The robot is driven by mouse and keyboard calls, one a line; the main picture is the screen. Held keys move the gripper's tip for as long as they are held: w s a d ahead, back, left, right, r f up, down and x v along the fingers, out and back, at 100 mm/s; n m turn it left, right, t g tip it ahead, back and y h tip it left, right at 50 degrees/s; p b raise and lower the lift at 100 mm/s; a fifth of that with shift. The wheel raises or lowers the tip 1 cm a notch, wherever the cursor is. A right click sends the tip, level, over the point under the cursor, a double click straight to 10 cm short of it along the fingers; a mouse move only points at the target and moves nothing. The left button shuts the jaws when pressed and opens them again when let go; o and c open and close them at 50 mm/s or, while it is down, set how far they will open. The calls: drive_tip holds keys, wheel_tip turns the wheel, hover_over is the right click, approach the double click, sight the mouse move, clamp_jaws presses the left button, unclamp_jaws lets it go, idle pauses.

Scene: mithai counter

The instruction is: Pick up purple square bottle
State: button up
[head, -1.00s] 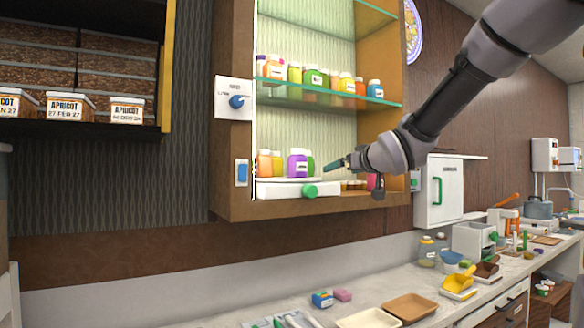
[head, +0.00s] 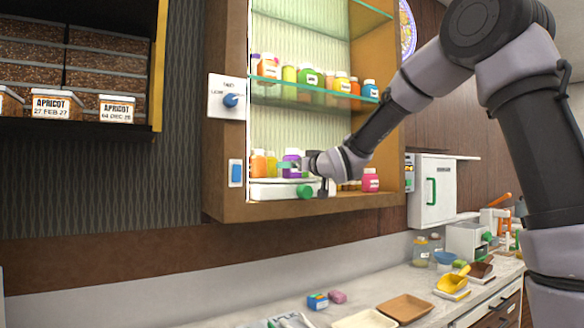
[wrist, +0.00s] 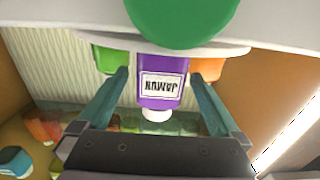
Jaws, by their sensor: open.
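The purple square bottle (wrist: 162,98) stands upright in the middle of the wrist view, upside down there, with a white cap and a white label. In the head view the purple bottle (head: 292,157) is on the white turntable in the cabinet's lower bay, partly hidden by my gripper. My gripper (wrist: 160,92) is open, with one teal finger on each side of the bottle. I cannot tell whether either finger touches it. In the head view my gripper (head: 290,167) reaches in from the right.
A green bottle (wrist: 110,62) and an orange bottle (wrist: 208,69) stand close on either side. The white turntable base (head: 270,188) has a green knob (head: 304,191). A glass shelf (head: 310,101) with several bottles is above. A pink bottle (head: 370,180) stands right.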

drive_tip(key=shift+w+a, duration=0.45)
drive_tip(key=shift+w, duration=0.15)
clamp_jaws()
